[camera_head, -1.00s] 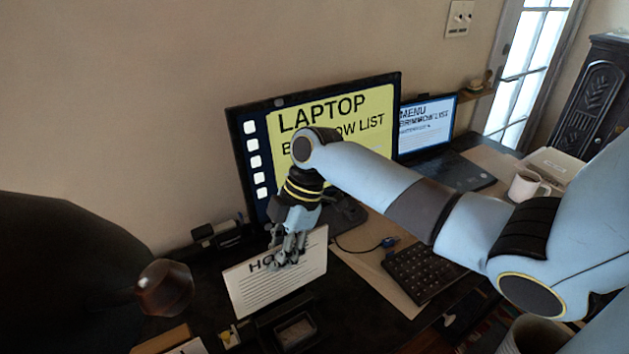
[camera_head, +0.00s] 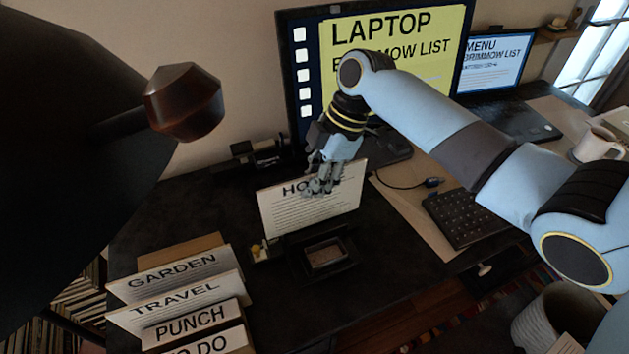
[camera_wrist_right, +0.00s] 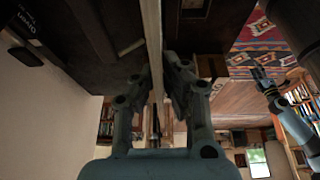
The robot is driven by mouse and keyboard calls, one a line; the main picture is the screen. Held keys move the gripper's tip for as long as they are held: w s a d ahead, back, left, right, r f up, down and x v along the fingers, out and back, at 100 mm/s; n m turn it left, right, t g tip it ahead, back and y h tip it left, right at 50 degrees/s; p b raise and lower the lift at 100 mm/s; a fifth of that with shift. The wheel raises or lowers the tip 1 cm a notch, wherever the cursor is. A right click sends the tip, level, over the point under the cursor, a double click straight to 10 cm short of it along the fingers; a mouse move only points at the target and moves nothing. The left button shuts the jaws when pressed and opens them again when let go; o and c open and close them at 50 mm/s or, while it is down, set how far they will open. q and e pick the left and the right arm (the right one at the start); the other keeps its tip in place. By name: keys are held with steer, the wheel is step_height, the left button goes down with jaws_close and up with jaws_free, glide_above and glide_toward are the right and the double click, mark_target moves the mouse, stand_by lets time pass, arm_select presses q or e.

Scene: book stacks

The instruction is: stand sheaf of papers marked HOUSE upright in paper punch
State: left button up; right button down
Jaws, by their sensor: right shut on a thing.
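The white sheaf marked HOUSE (camera_head: 300,215) is nearly upright over the black desk in the head view. My right gripper (camera_head: 322,184) is shut on its upper edge and covers part of the word. The right wrist view shows the sheaf edge-on (camera_wrist_right: 152,35) between the fingers (camera_wrist_right: 157,85). A low dark holder with an open recess (camera_head: 327,262) sits in front of the sheaf. I cannot tell whether this is the paper punch, or whether the sheaf's lower edge touches anything. My left gripper (camera_wrist_right: 262,85) is small in the right wrist view; its opening is unclear.
A black device (camera_head: 262,153) lies behind the sheaf. A monitor (camera_head: 300,80), a keyboard (camera_head: 465,217) and a mug (camera_head: 598,145) are to the back and right. The desk left of the sheaf is clear.

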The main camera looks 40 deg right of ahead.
steer(key=shift+f+b, duration=1)
steer(key=shift+f, duration=0.45)
steer(key=shift+f+b, duration=0.85)
steer(key=shift+f, duration=0.5)
arm_select(q)
steer(key=f, duration=0.1)
steer(key=s+f, duration=0.1)
steer(key=f, duration=0.2)
steer(key=shift+s+a, duration=0.25)
steer(key=shift+a, duration=0.15)
steer(key=shift+w, duration=0.1)
arm_select(e)
steer(key=c, duration=1.4)
jaws_free()
steer(key=shift+d+r, duration=0.1)
steer(key=shift+r, duration=0.15)
steer(key=v, duration=1.1)
steer(key=shift+s+d+r, duration=0.1)
steer(key=shift+d+r, duration=0.05)
steer(key=shift+r, duration=0.05)
